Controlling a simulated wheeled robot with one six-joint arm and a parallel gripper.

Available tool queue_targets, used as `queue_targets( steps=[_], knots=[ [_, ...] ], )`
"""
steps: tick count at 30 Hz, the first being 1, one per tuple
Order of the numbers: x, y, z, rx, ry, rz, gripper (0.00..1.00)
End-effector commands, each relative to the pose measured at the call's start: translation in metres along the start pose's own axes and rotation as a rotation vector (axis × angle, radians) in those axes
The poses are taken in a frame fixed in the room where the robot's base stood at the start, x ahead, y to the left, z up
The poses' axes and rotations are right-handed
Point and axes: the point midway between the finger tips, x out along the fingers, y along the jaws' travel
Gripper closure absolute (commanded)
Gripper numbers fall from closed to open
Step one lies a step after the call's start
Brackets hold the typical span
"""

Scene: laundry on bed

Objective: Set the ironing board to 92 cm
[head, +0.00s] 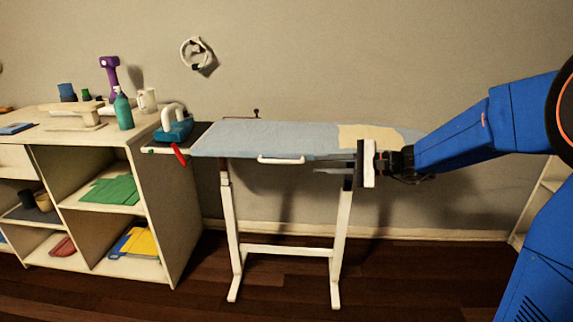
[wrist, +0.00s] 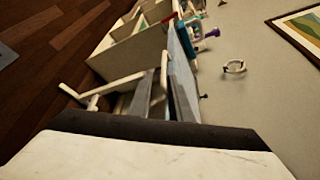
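The ironing board (head: 300,133) has a light blue cover and stands level on a white frame (head: 341,240). A white bar handle (head: 281,160) runs along its front edge. A red lever (head: 179,153) hangs at the left end. My gripper (head: 327,163) is at the front right of the board, just right of the handle, fingers pointing left. Its two fingers look apart with nothing held between them. In the wrist view the board (wrist: 181,72) shows edge-on beyond the fingers, with a white bar (wrist: 163,70) between them. No height reading shows.
A teal iron (head: 176,132) rests at the board's left end. A cream cloth patch (head: 368,136) lies on the cover. A white shelf unit (head: 165,210) with a green bottle (head: 123,112) and folded cloths stands left. The wall is close behind. Floor (head: 420,280) in front is clear.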

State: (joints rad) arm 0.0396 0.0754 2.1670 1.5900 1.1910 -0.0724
Motion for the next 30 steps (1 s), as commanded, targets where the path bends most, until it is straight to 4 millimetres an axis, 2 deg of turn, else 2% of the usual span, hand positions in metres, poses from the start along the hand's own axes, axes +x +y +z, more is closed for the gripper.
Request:
queue_targets(
  steps=[18, 24, 30],
  knots=[
    [0.102, 0.002, 0.000, 0.002, -0.001, 0.003, 0.81],
    [0.122, 0.001, 0.000, 0.001, 0.000, 0.002, 0.81],
    [0.128, 0.002, 0.000, 0.001, 0.001, 0.003, 0.81]
  ],
)
